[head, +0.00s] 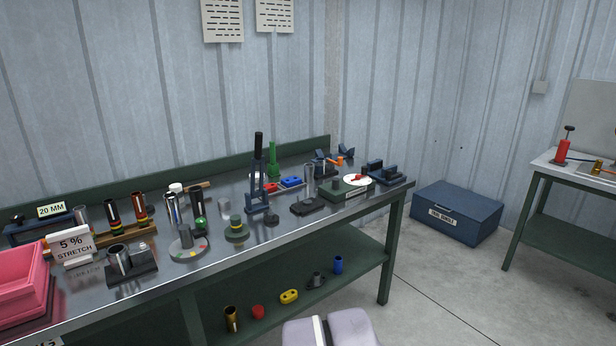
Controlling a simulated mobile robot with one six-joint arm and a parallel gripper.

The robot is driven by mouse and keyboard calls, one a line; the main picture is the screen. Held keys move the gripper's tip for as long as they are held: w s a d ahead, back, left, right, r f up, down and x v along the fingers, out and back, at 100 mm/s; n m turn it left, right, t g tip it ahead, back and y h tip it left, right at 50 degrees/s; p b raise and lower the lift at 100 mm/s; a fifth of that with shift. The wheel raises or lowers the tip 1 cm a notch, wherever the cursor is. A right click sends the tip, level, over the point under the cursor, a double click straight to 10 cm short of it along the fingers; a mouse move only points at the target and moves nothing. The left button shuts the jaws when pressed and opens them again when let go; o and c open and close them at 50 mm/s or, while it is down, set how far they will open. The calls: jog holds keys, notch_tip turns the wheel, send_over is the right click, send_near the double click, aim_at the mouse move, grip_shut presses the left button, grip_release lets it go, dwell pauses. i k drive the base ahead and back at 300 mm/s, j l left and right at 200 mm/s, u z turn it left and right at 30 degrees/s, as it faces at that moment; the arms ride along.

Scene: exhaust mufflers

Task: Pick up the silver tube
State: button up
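Several silver tube-like parts stand on the workbench in the head view, and I cannot tell which one the task means. A short, wide silver tube (120,261) sits upright in a dark block (133,273) near the front edge. Another slim silver tube (309,183) stands on a dark base farther right. My gripper is not in view.
The metal-topped bench (220,267) is crowded. A pink bin (20,278) and a "5 % STRETCH" sign (70,246) stand left.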

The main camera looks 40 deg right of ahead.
aim_at(309, 168)
jog(key=z, duration=1.35)
